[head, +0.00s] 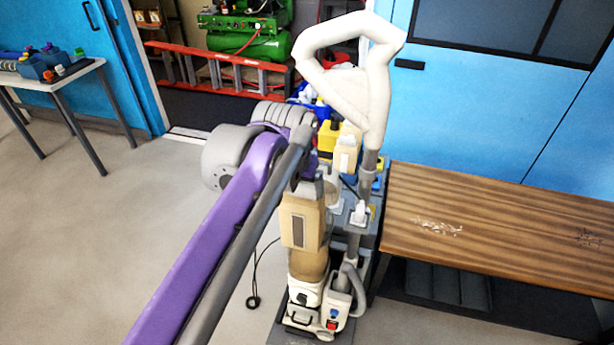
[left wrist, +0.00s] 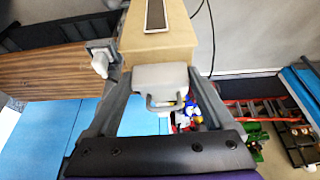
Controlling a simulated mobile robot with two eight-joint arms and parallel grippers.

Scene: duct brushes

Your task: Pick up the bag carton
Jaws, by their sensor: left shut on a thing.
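The bag carton (head: 303,225) is a tan box with a dark grey panel on its face. In the head view it is upright in front of the white upright vacuum cleaner (head: 318,318). My left gripper (head: 306,183) is at its top end, partly hidden by my purple and grey arm. A pale grey block with a handle (left wrist: 160,84) shows between the fingers, nearer the palm. Whether the carton's base touches anything is unclear. My right gripper is out of view.
The vacuum's white loop handle (head: 385,60) rises close to the right of my arm. A wooden-topped bench (head: 500,225) stands at the right. Yellow and tan containers (head: 347,150) stand behind the carton. A thin black cord (head: 254,285) hangs at its left. Open floor lies left.

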